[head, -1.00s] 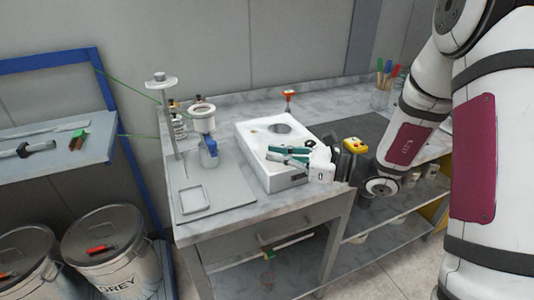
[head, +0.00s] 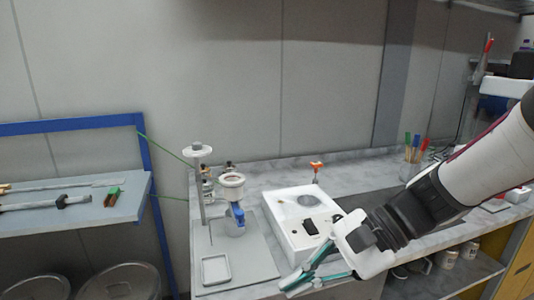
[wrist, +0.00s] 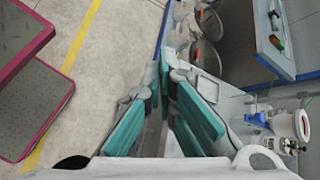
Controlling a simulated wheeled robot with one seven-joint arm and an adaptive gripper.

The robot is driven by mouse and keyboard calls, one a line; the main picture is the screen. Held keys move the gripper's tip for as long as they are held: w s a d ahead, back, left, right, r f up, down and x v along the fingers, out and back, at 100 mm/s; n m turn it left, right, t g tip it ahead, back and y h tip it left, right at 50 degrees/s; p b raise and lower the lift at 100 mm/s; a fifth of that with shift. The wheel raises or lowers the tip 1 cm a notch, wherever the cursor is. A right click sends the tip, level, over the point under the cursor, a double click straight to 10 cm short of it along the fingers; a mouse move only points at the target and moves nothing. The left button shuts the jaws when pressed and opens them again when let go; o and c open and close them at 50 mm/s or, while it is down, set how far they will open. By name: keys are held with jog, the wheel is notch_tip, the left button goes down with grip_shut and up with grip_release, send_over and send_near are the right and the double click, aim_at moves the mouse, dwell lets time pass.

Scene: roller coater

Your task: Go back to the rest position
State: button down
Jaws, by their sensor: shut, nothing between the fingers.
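My gripper (head: 294,279) is raised in front of the bench's front edge in the head view, its teal-padded fingers pointing to the lower left. It is shut and empty. In the wrist view the two teal fingers (wrist: 164,88) reach up the middle of the picture, with floor and bench front beyond them. My gripper is clear of the white boxy device (head: 280,226) on the bench, which has a round recess and a small dark panel on its top.
A stand with a cup-like holder (head: 232,182) and a blue-capped bottle (head: 237,219) is left of the device. A blue-framed shelf (head: 75,205) is further left, with lidded bins (head: 118,284) below. A cup of coloured tools (head: 413,152) stands behind my arm. Open floor (wrist: 110,50) shows in the wrist view.

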jog(key=s+d+r+n+t+h, duration=0.2)
jog(key=s+d+n+h, duration=0.3)
jog(key=d, duration=0.2)
jog(key=s+d+r+n+t+h, duration=0.1)
jog(key=s+d+n+t+h, duration=0.2)
jog(key=d, duration=0.4)
jog(key=s+n+h, duration=0.1)
jog(key=h, duration=0.1)
jog(key=shift+s+r+n+h+p, duration=0.3)
jog(key=shift+s+r+n, duration=0.1)
jog(key=shift+d, duration=0.1)
